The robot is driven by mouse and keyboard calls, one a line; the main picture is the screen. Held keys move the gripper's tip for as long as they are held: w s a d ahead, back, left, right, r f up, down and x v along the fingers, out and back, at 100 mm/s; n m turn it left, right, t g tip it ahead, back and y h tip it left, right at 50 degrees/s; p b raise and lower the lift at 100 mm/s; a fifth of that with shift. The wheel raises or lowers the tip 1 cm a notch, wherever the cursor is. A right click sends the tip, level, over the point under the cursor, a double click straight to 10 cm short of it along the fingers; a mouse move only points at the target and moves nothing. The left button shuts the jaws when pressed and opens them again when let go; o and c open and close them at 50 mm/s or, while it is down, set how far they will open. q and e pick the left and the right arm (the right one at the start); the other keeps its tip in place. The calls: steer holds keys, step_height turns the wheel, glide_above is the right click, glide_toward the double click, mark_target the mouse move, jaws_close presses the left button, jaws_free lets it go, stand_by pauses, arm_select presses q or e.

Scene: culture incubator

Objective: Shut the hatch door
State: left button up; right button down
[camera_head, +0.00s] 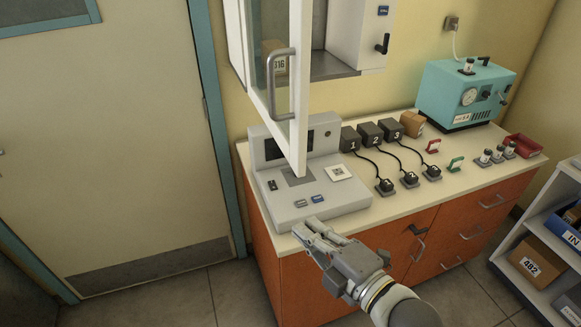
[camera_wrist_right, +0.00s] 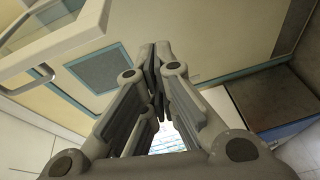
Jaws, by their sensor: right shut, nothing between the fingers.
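The hatch door (camera_head: 299,90) is a white-framed glass panel. It stands swung open, out from the white hatch (camera_head: 335,68) on the wall. Its grey bar handle (camera_head: 271,84) faces left. In the right wrist view the door frame (camera_wrist_right: 62,42) shows at the upper left, with the handle (camera_wrist_right: 30,80) below it. My right gripper (camera_head: 306,230) is shut and empty, in front of the counter's front edge, below the door and apart from it. Its closed fingers also show in the wrist view (camera_wrist_right: 156,55). My left gripper is not in view.
A grey console (camera_head: 290,208) sits on the counter (camera_head: 400,201) beneath the door. Numbered black boxes with cables (camera_head: 371,135), a teal machine (camera_head: 465,95) and a red tray (camera_head: 523,146) stand to its right. A shelf (camera_head: 530,228) stands at the right. Floor at the lower left is clear.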

step_height(320, 180, up, 6)
steer(key=s+a+n+y, duration=0.1)
steer(key=s+n, duration=0.1)
steer(key=s, duration=0.1)
steer(key=p+x, duration=0.5)
steer(key=x, duration=0.5)
steer(key=d+p, duration=0.1)
steer(key=w+d, duration=0.1)
steer(key=d, duration=0.1)
steer(key=shift+w+d+r+p, duration=0.15)
steer(key=shift+d+r+p, duration=0.1)
steer(key=shift+d+p, duration=0.1)
steer(key=shift+a, duration=0.15)
